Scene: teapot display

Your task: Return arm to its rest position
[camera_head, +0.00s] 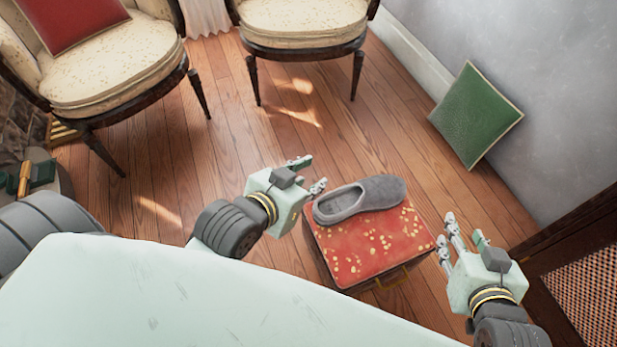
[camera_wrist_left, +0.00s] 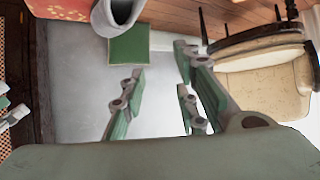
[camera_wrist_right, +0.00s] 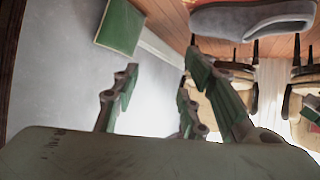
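My left gripper (camera_head: 308,174) is to the left of the grey slipper, above the floor. Its fingers stand apart with nothing between them, as the left wrist view (camera_wrist_left: 155,95) also shows. My right gripper (camera_head: 462,238) is to the right of the red box. Its fingers are spread and empty, as the right wrist view (camera_wrist_right: 150,100) also shows. The grey slipper (camera_head: 372,196) lies on top of the red box, near its far edge, apart from both grippers.
The red box (camera_head: 365,250) with gold specks stands on the wooden floor between my grippers. A green cushion (camera_head: 476,115) leans on the wall at right. Two cream chairs (camera_head: 112,72) (camera_head: 300,22) stand at the back. A dark cabinet with a mesh panel (camera_head: 590,290) is at lower right.

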